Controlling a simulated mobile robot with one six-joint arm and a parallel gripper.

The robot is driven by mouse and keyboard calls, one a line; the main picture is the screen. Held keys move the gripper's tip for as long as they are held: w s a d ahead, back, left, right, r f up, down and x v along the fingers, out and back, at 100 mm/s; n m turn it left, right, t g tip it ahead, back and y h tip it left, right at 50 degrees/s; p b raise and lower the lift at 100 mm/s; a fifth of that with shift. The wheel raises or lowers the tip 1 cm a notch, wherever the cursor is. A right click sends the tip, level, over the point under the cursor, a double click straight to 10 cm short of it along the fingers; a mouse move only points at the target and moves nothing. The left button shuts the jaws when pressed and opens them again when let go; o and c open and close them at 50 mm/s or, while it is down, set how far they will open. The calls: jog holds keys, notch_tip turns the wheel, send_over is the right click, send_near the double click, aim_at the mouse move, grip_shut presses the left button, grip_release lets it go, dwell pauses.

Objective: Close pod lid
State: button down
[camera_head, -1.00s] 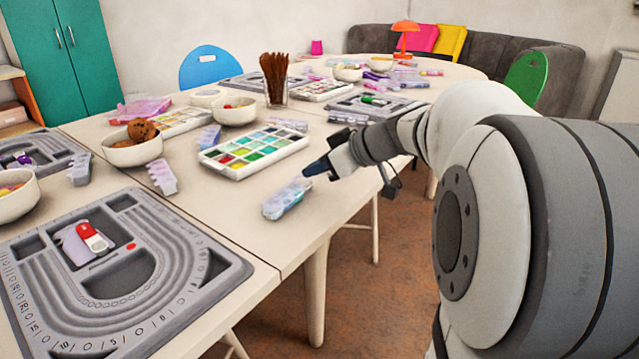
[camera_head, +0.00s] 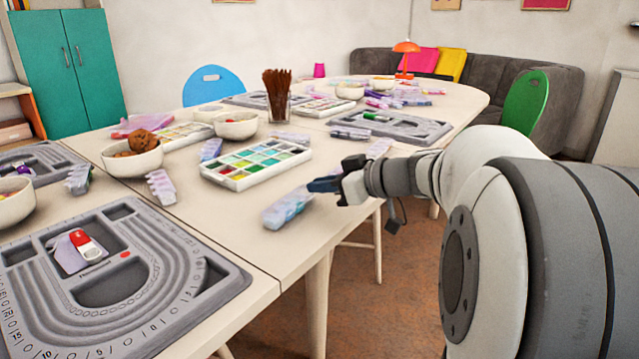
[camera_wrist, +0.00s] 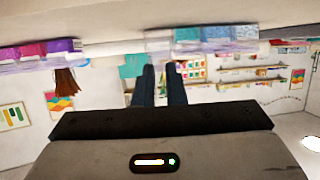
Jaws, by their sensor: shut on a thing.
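A translucent lilac and blue bead pod (camera_head: 283,210) lies near the front edge of the table in the head view. My gripper (camera_head: 318,185) is at the pod's right end, low over the table, with its dark fingers touching or nearly touching it. In the wrist view the two fingers (camera_wrist: 160,82) are close together, tips at a translucent pod edge (camera_wrist: 205,47) with coloured contents. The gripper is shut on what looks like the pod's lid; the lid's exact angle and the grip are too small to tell.
A white paint box (camera_head: 256,164) lies just behind the pod. A grey bead board (camera_head: 120,275) fills the front left, and another bead board (camera_head: 392,126) lies behind my arm. A glass of brown sticks (camera_head: 277,105) and bowls stand further back. Table just left of the pod is clear.

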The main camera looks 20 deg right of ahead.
jog(key=c, duration=1.5)
grip_release()
jog(key=shift+o, duration=0.2)
jog(key=p+v, duration=0.2)
jog(key=v, duration=0.5)
jog(key=shift+s+d, duration=0.25)
jog(key=shift+r, duration=0.1)
